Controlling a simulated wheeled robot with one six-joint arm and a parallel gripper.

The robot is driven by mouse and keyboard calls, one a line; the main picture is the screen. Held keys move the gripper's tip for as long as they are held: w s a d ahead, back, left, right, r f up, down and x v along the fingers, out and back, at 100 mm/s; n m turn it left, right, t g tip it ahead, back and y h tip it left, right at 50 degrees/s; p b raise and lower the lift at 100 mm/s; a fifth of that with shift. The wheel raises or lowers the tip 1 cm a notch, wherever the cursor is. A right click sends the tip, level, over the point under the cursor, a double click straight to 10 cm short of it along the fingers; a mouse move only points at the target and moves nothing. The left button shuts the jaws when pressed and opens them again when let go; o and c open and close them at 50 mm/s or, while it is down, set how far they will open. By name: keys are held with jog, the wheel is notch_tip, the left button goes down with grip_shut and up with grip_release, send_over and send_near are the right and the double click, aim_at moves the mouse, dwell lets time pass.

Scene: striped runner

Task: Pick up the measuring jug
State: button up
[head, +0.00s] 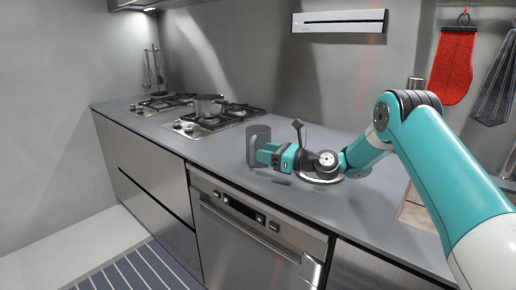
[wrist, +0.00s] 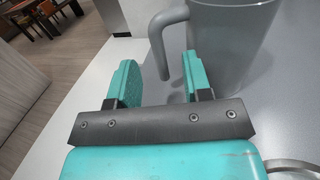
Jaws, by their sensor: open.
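The measuring jug (head: 258,134) is a grey, see-through vessel standing upright on the grey countertop (head: 220,150), near its front edge. It also shows large in the wrist view (wrist: 240,40), with its curved handle (wrist: 158,38) on the left side. My gripper (head: 262,154) is at the jug in the head view and covers part of it. In the wrist view my gripper (wrist: 160,82) is open, and the lower end of the handle appears between its two teal fingers. The right finger overlaps the jug's body. I cannot tell whether either finger touches.
A metal pot (head: 208,106) stands on the gas hob (head: 185,127) at the left. A built-in appliance (head: 250,235) is below the counter. A red oven mitt (head: 454,65) hangs at the right. A pale round rim (head: 352,176) shows under my wrist. Counter between hob and jug is clear.

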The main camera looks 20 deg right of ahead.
aim_at(252, 150)
jog(key=p+x, duration=0.1)
jog(key=x, duration=0.4)
jog(key=shift+a, duration=0.15)
jog(key=shift+c, duration=0.3)
jog(key=shift+r, duration=0.1)
grip_shut()
